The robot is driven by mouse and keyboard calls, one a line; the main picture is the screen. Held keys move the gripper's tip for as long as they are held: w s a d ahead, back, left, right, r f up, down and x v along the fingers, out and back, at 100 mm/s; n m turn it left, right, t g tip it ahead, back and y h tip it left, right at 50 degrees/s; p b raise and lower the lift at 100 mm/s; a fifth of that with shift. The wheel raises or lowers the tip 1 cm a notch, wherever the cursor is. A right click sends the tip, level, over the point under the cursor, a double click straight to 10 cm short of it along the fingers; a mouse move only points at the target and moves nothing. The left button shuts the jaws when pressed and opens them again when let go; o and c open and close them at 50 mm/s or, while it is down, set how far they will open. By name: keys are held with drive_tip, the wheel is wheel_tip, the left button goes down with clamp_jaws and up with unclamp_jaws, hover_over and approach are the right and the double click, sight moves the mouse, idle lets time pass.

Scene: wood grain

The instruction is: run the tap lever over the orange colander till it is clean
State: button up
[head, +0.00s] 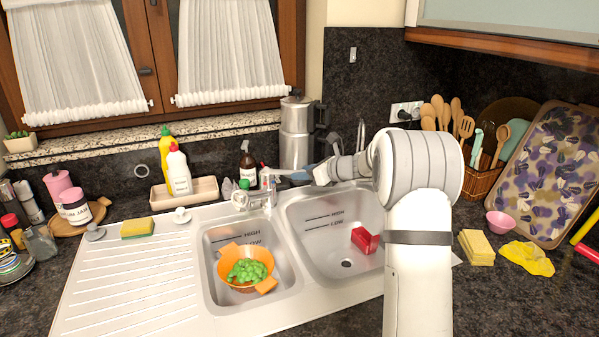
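The orange colander (232,265) sits in the left sink basin, with a heap of green round pieces (247,271) in it. The tap (266,187) stands behind the basins, near the divider between them. Its lever cannot be clearly told apart from the spout at this size. No running water can be made out. My gripper (312,173) reaches in from the right, just right of the tap and above the back of the right basin. Its fingers are small and partly hidden by my wrist, so I cannot tell whether they are open or touching the tap.
A red object (364,240) lies in the right basin (312,236). A sponge (137,228) lies above the drainboard (140,285). Bottles (178,172) on a tray and a metal pot (296,135) stand behind the sink. Yellow sponges (477,248) and a pink bowl (500,222) lie right.

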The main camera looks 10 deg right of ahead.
sight(287, 172)
drive_tip(key=shift+x, duration=1.7)
drive_tip(key=shift+c, duration=0.2)
drive_tip(key=shift+s+r, duration=0.1)
clamp_jaws()
